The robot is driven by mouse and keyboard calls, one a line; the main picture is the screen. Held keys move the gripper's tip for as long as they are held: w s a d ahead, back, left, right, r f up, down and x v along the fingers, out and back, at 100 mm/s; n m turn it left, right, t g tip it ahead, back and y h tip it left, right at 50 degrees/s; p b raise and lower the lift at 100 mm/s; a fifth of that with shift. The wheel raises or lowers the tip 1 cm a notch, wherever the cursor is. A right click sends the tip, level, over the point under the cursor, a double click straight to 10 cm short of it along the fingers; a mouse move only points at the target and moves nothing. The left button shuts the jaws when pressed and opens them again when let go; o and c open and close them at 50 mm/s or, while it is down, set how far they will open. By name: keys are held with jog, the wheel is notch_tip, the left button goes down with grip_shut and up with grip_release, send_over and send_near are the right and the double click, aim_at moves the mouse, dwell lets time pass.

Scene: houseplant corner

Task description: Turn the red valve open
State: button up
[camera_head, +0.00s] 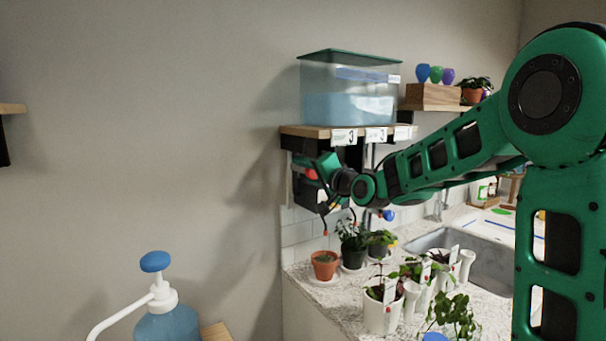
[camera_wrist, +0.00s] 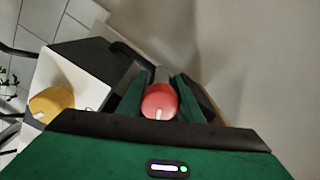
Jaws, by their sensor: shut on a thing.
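The red valve (camera_wrist: 160,101) is a round red knob with a small white mark at its lower edge. In the wrist view it sits between the two green fingers of my gripper (camera_wrist: 160,95), which is shut on it. In the head view the red valve (camera_head: 311,174) shows as a small red spot beside my gripper (camera_head: 318,172), just under the shelf. The fingertips there are partly hidden by the gripper body.
A yellow knob (camera_wrist: 52,103) on a white panel is left of my gripper. A wooden shelf (camera_head: 308,131) bears a water tank (camera_head: 348,90) above. Potted plants, including a terracotta pot (camera_head: 324,268), stand on the counter below. A blue knob (camera_head: 388,215) hangs right of the gripper.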

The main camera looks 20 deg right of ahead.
jog(key=m, duration=0.5)
jog(key=shift+d+f+m, duration=0.15)
jog(key=shift+d+m, duration=0.05)
jog(key=shift+m, duration=0.2)
dwell(0.4)
jog(key=o, duration=1)
jog(key=shift+a, duration=0.1)
